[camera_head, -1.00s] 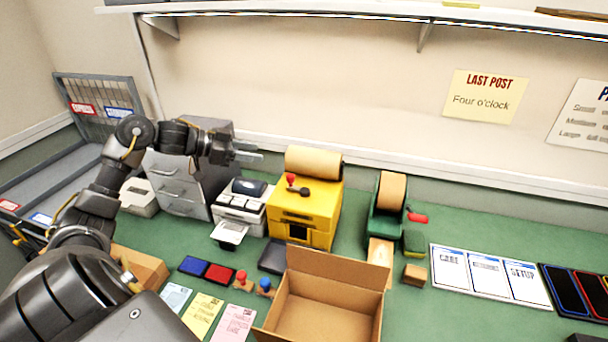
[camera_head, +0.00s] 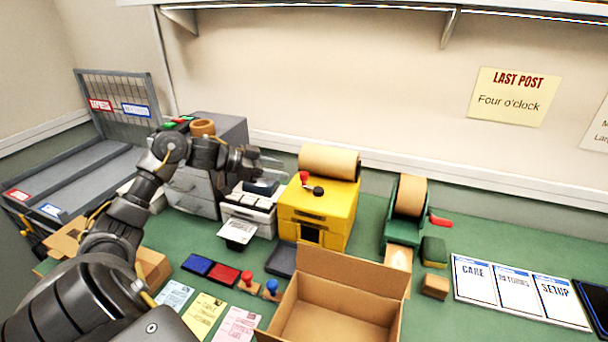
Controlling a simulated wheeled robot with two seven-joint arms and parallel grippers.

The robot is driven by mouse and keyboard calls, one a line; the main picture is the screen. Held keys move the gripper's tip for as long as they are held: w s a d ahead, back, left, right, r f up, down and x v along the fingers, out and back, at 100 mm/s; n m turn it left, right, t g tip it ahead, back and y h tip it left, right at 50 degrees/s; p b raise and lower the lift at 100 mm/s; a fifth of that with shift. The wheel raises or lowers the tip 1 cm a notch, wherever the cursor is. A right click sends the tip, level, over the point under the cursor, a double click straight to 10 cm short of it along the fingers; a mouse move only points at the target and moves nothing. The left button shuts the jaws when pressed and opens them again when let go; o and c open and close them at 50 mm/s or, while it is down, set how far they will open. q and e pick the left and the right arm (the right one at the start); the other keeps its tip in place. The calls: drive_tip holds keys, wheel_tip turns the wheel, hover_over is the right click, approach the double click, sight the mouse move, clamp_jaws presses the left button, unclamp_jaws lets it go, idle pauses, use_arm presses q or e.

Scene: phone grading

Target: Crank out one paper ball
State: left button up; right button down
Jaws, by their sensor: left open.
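The yellow paper-ball machine (camera_head: 330,213) stands on the green bench at the centre, with a brown paper roll (camera_head: 329,161) on top. Its crank has a red knob (camera_head: 304,176) and a black hub on the machine's upper left. A dark opening shows low on its front, and I see no paper ball there. My left gripper (camera_head: 272,170) is open and empty, left of the red knob and apart from it, above the label printer (camera_head: 250,212). My right gripper is not in view.
An open cardboard box (camera_head: 353,276) stands in front of the machine. A green tape dispenser (camera_head: 403,222) with a red handle is to its right. Grey drawers (camera_head: 190,190) stand behind my left arm. Ink pads, stamps and paper slips lie at front left.

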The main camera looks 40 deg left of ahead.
sight(305, 172)
use_arm(q)
drive_tip(key=p+x, duration=0.2)
drive_tip(key=x, duration=0.5)
drive_tip(key=shift+w+d, duration=0.1)
drive_tip(key=shift+w, duration=0.1)
drive_tip(key=shift+w+d+f, duration=0.3)
drive_tip(key=shift+w+f, duration=0.05)
drive_tip(key=shift+w, duration=0.1)
clamp_jaws()
drive_tip(key=shift+w+a+r+m+g, duration=0.1)
drive_tip(key=shift+w+m+g, duration=0.05)
drive_tip(key=shift+m+g, duration=0.15)
drive_tip(key=shift+w+m+g+h, duration=0.2)
drive_tip(key=shift+m+g+h, duration=0.35)
drive_tip(key=shift+h, duration=0.25)
